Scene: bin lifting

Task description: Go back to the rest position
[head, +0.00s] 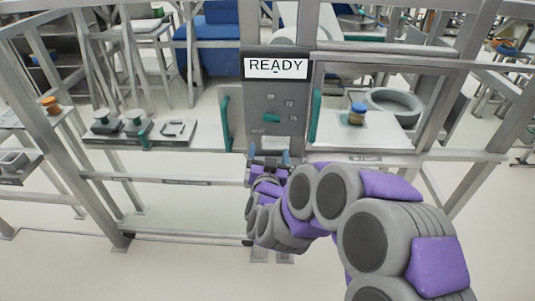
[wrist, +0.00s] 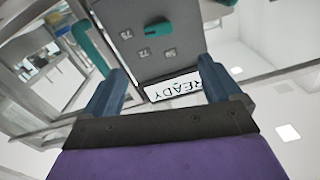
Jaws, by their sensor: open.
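My gripper (head: 269,159) is in front of the lower part of a grey control panel (head: 262,104). In the wrist view my gripper (wrist: 160,90) shows two blue fingers set wide apart with nothing between them. The panel has a teal knob (head: 271,118) at its middle, and the knob also shows in the wrist view (wrist: 158,29). A white sign (head: 276,68) reading READY tops the panel; it appears upside down in the wrist view (wrist: 178,88). I cannot tell the exact gap between fingers and panel.
Teal handles stand left (head: 225,122) and right (head: 315,117) of the panel. A left shelf (head: 180,135) holds small fixtures. A right shelf (head: 370,138) holds a blue-topped jar (head: 357,113) and a grey ring (head: 394,104). Metal frame rails (head: 165,181) run below; open floor lies in front.

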